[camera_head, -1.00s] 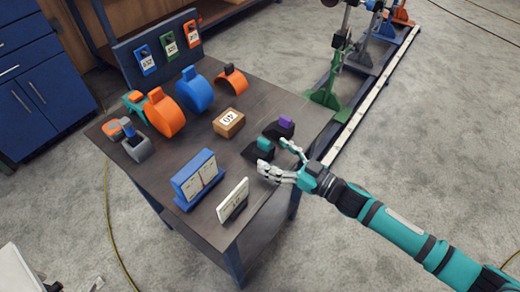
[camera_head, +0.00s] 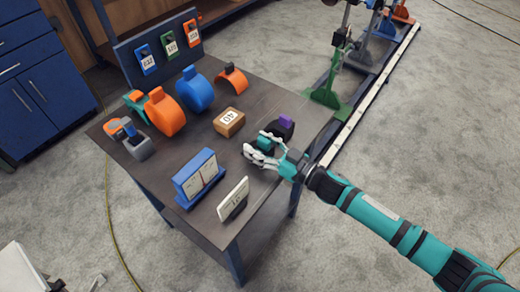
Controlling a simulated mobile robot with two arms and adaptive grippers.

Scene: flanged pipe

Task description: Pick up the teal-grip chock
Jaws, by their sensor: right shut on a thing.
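The teal-grip chock (camera_head: 264,143) is a small dark block with a teal grip on top, near the right edge of the table. My right gripper (camera_head: 265,152) is at it, its fingers closed around the teal grip. The fingers hide much of the chock's dark body, and I cannot tell whether it still touches the tabletop. A second dark chock with a purple grip (camera_head: 285,122) stands just behind and to the right, close to my right gripper. My left gripper is not in view.
A wooden block marked 40 (camera_head: 229,122) lies left of the chocks. A blue stand with white cards (camera_head: 199,178) and an upright white card (camera_head: 233,199) stand near the front edge. Orange and blue rings (camera_head: 195,90) stand farther back. A railed pipe stand is beyond the table.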

